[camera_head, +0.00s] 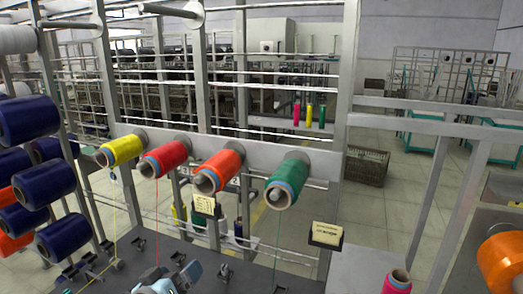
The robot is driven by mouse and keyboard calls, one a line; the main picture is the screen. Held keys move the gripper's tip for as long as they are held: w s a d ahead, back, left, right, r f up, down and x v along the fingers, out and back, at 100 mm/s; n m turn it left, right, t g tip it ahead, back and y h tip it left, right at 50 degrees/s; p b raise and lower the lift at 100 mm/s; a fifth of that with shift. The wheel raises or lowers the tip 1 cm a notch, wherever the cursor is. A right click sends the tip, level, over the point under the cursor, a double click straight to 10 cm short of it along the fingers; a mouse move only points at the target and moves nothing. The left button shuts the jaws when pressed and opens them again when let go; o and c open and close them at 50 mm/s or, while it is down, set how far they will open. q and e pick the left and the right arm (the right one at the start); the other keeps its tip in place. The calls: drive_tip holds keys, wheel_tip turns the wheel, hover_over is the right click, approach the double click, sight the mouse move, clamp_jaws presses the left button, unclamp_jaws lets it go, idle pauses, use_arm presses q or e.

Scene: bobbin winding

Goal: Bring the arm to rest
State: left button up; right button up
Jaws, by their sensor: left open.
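My left gripper (172,277) shows at the bottom edge of the head view, in front of the dark panel (240,279) below the bobbins. Only its blue-grey end shows; the rest of the arm is cut off by the frame. It is open, and I see nothing held in it. My right gripper is not in view.
Yellow (122,150), red (166,157), orange (220,170) and green (288,182) bobbins sit on a grey rail, with threads hanging down. Dark blue spools (30,120) stand at left. A pink cone (397,282) and an orange spool (502,262) are at lower right.

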use_arm(q)
drive_tip(key=s+f+m+g+y, duration=0.1)
drive_tip(key=s+f+m+g, duration=0.3)
drive_tip(key=s+f, duration=2.1)
drive_tip(key=shift+s+d+f+m, duration=0.35)
drive_tip(key=shift+f+m, duration=0.15)
drive_tip(key=shift+f, duration=0.25)
